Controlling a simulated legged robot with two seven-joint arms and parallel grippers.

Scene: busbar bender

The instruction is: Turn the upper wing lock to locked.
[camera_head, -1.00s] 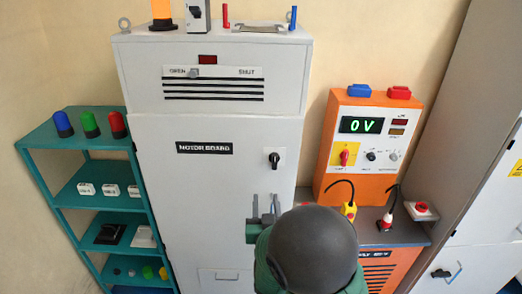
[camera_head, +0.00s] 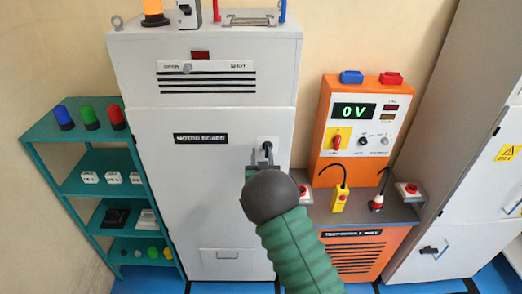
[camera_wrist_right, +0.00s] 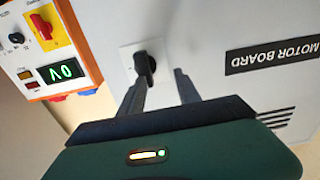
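The wing lock (camera_head: 267,145) is a small black knob on a white plate on the grey Motor Board cabinet door. In the right wrist view the black knob (camera_wrist_right: 145,66) shows just ahead of my fingers. My right gripper (camera_head: 262,156) is at the knob, slightly below it in the head view, and its forearm hides part of the door. The right wrist view shows the two fingers (camera_wrist_right: 160,85) apart, with nothing held. The knob appears nearer one finger; I cannot tell whether they touch. My left gripper is not in view.
An orange tester (camera_head: 357,125) reading 0 V stands right of the cabinet on a bench with a yellow pendant (camera_head: 339,200) and red buttons. A teal shelf (camera_head: 90,190) with coloured lamps stands left. A grey cabinet (camera_head: 465,180) is at far right.

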